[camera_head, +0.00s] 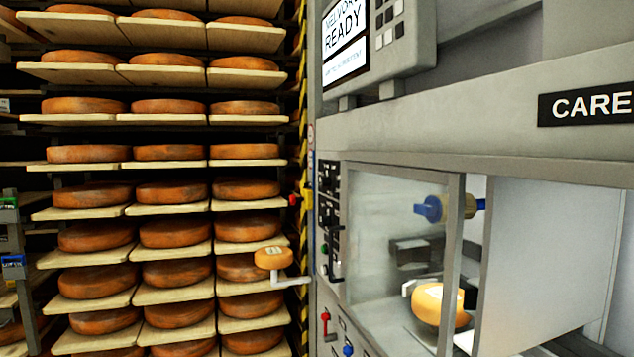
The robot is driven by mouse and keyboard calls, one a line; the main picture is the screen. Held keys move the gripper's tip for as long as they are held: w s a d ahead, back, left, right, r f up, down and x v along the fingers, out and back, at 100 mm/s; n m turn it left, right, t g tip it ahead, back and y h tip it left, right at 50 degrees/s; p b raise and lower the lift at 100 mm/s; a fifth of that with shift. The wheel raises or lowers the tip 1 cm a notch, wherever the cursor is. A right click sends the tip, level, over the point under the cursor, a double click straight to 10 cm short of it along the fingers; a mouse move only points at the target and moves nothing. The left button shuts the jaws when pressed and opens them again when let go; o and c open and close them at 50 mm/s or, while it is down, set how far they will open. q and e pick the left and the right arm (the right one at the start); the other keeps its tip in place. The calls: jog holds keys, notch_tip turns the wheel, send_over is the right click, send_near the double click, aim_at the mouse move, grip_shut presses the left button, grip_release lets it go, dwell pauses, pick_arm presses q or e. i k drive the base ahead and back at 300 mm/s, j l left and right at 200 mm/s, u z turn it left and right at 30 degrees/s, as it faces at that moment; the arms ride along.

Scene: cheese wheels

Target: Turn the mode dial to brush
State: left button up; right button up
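The mode dial cannot be picked out for certain. The grey machine's narrow left panel carries dark control blocks (328,195), seen at a steep angle, and their markings are too small to read. A black lever-like handle (336,252) hangs below these blocks. A red-handled lever (325,322) and a blue knob (347,350) sit lower on the panel. Neither of my grippers shows in the head view.
Shelves of orange cheese wheels (173,233) fill the left. A small cheese-like piece (273,258) on a pale bracket (277,281) sticks out beside the machine. Behind the glass are a blue nozzle (430,209) and a yellow wheel (438,304). The screen (345,42) reads "READY".

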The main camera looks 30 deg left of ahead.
aim_at(324, 181)
jog(key=i+j, duration=0.15)
jog(key=j, duration=0.2)
jog(key=i+j, duration=0.2)
jog(key=j, duration=0.15)
jog(key=i+j, duration=0.15)
jog(key=j, duration=0.2)
jog(key=i+j, duration=0.15)
jog(key=j, duration=0.2)
jog(key=i+j, duration=0.2)
jog(key=k+j+u, duration=0.05)
jog(key=j, duration=0.1)
